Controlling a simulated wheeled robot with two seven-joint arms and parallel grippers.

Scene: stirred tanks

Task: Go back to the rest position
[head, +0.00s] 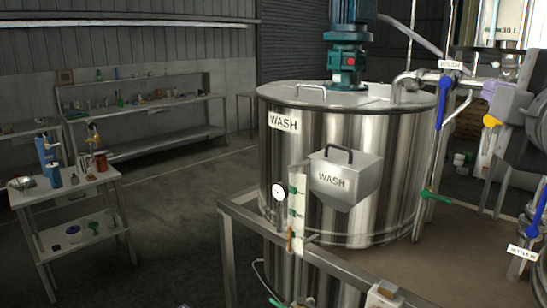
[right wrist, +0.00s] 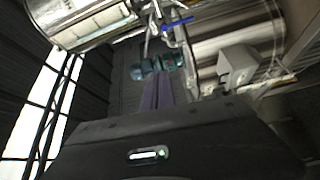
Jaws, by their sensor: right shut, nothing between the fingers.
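My right gripper (head: 489,90) is at the right edge of the head view, in front of the pipework and right of the WASH tank. Its grey wrist and arm run out of the picture on the right. In the right wrist view its purple fingers (right wrist: 158,93) lie together, shut with nothing between them. My left gripper is not in view.
The steel WASH tank (head: 340,200) with a teal motor (head: 349,45) and a WASH box (head: 345,178) stands close by. A blue valve handle (head: 440,103) and a green one (head: 436,196) are near the arm. A bench (head: 140,100) and a cart (head: 75,190) stand left; floor between is clear.

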